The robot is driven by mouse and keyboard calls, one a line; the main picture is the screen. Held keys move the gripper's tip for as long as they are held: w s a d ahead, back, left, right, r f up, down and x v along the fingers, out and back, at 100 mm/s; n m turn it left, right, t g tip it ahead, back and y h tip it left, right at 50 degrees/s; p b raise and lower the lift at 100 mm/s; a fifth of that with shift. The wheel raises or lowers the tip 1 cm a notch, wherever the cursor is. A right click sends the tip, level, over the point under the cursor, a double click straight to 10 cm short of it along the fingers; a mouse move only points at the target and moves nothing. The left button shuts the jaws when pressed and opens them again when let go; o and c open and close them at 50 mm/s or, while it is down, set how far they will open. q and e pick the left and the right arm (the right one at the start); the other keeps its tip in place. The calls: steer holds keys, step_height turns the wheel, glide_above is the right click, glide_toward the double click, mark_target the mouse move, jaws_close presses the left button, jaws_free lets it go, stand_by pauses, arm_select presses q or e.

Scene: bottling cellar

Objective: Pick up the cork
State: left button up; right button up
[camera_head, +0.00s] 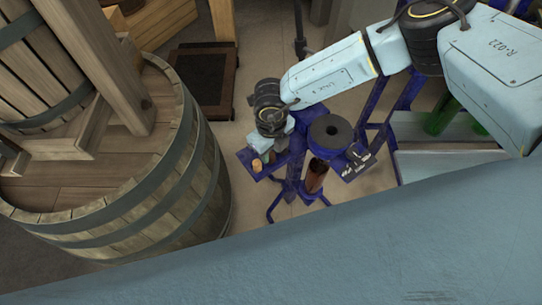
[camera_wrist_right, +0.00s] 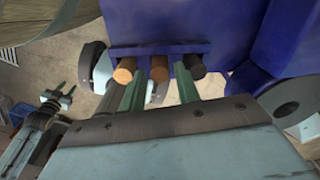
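Three corks stand in a row at the edge of a blue holder (camera_wrist_right: 190,48) in the right wrist view: a light tan cork (camera_wrist_right: 125,72), a mid-brown cork (camera_wrist_right: 158,68) and a dark brown cork (camera_wrist_right: 196,67). My right gripper (camera_wrist_right: 160,83) is open, its green fingers apart on either side of the mid-brown cork; I cannot tell whether they touch it. In the head view, the right gripper (camera_head: 268,152) is at the blue stand, with the light cork (camera_head: 256,165) visible beside it. My left gripper (camera_wrist_right: 58,94) appears far left in the wrist view, its fingers apart and empty.
The blue stand carries a dark round disc (camera_head: 330,132) and a brown bottle (camera_head: 315,176) below it. A large wooden barrel (camera_head: 190,170) stands close to the left. Green bottles (camera_head: 440,118) are at the right. Open floor lies behind the stand.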

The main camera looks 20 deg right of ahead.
steer(key=shift+f, duration=0.4)
steer(key=shift+c, duration=0.3)
jaws_close()
